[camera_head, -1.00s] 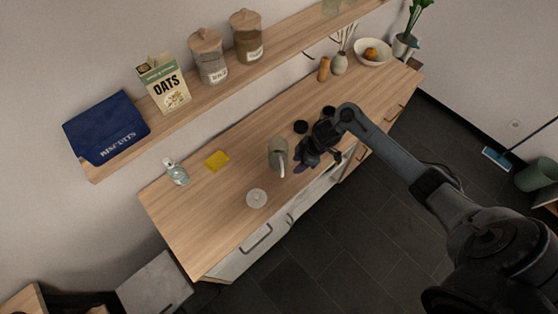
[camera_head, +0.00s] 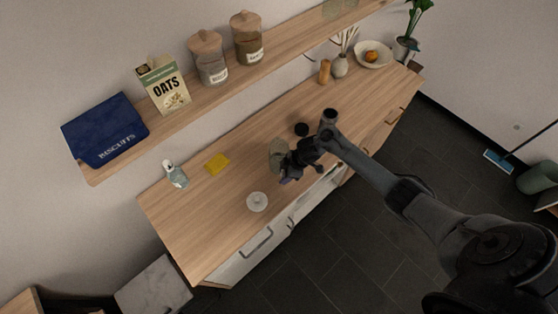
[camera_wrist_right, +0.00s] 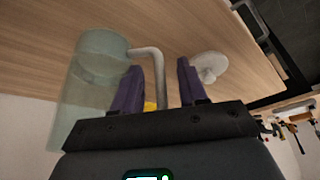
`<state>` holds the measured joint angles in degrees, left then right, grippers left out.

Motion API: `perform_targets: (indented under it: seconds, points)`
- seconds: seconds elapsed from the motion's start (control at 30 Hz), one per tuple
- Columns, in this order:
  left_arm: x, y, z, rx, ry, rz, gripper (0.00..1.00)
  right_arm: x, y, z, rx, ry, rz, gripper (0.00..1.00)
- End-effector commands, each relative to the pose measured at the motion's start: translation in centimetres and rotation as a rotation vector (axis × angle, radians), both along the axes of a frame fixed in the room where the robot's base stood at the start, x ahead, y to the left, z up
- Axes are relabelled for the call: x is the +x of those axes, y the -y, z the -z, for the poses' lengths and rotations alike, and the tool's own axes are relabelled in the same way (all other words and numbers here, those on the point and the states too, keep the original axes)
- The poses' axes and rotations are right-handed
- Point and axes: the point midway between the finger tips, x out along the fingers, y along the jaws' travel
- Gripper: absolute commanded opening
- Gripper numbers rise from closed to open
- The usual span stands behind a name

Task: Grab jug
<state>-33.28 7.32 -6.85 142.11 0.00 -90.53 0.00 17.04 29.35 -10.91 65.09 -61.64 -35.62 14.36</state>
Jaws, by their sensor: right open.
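The jug (camera_head: 277,150) is a greenish, see-through vessel standing on the wooden counter. My right gripper (camera_head: 287,172) is close against its near right side and hides its handle in the head view. In the right wrist view the jug (camera_wrist_right: 92,85) is at the left, with its pale bent handle (camera_wrist_right: 159,80) between the two open purple fingers (camera_wrist_right: 158,88). The left finger overlaps the jug's side; I cannot tell whether it touches. My left gripper is not in view.
A clear round lid (camera_head: 257,201) with a knob lies on the counter (camera_head: 215,230) near the jug. A yellow sponge (camera_head: 217,162), a soap bottle (camera_head: 175,173) and a black round item (camera_head: 301,129) also stand there. A shelf (camera_head: 130,145) runs above.

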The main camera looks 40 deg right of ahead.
Motion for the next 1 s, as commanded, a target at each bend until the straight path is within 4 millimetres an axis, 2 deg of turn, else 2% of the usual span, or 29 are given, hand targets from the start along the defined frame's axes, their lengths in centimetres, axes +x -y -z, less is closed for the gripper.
perform_targets:
  seconds: [0.1, 0.33, 0.6, 0.63, 1.0]
  points:
    - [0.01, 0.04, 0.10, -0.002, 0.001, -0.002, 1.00, 0.15, -0.15, 0.62, 0.000, 0.000, 0.000, 0.42]
    - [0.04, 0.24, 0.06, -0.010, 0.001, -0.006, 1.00, 0.18, -0.16, 0.67, -0.002, 0.000, -0.001, 0.42]
    - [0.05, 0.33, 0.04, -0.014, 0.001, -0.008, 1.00, 0.16, -0.16, 0.65, -0.002, 0.000, -0.001, 0.02]
    - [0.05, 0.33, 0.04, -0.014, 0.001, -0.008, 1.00, 0.16, -0.16, 0.65, -0.002, 0.000, -0.001, 0.00]
    - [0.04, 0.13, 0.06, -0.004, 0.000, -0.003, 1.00, 0.26, -0.15, 0.54, -0.002, 0.003, -0.001, 0.00]
